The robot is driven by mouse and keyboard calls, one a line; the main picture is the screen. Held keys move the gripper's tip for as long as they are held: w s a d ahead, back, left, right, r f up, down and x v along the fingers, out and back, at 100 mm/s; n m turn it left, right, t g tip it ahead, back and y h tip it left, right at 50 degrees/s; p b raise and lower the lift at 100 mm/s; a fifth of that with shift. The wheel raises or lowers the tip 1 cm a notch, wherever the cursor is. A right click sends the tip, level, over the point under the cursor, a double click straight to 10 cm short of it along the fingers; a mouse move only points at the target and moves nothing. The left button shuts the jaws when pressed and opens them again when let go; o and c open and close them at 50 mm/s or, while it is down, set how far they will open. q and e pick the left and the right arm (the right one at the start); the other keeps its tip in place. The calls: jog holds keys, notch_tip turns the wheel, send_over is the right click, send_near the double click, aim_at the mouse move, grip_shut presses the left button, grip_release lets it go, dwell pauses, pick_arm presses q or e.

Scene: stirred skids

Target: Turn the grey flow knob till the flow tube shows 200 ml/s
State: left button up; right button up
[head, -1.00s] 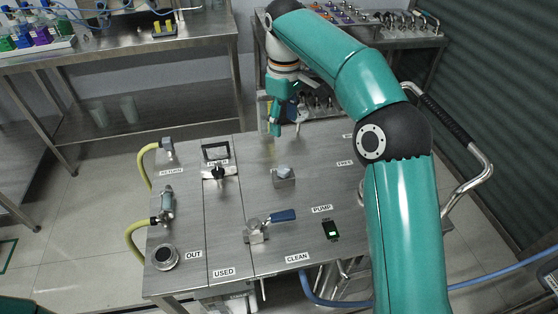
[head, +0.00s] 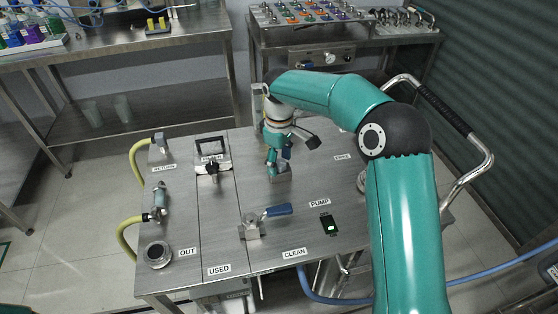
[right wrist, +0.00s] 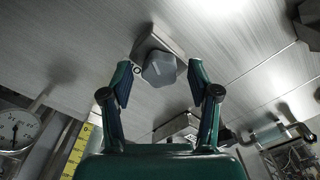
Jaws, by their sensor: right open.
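The grey flow knob (right wrist: 159,69) is a faceted cap on a square metal base on the steel deck, seen in the right wrist view. My right gripper (right wrist: 160,82) is open, its two fingers apart on either side of the knob, with no clear contact. In the head view the right gripper (head: 276,168) is low over the deck and largely hides the knob. A yellow graduated strip (right wrist: 82,147), perhaps the flow tube's scale, stands at the lower left of the wrist view, partly hidden. I cannot read a flow value. My left gripper is not in view.
A blue-handled valve (head: 268,213) stands in front of the right gripper. A black clamp handle (head: 210,168) and a clear cylindrical fitting (head: 159,203) are to the left. A lit pump switch (head: 329,224) is at front right. A round dial gauge (right wrist: 15,130) shows in the wrist view.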

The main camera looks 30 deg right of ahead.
jog(key=shift+f, duration=0.1)
jog(key=c, duration=1.2)
jog(key=shift+o, duration=0.2)
jog(key=shift+m+p, duration=0.4)
jog(key=shift+m, duration=1.5)
jog(key=o, duration=1.2)
jog(key=shift+c, duration=0.2)
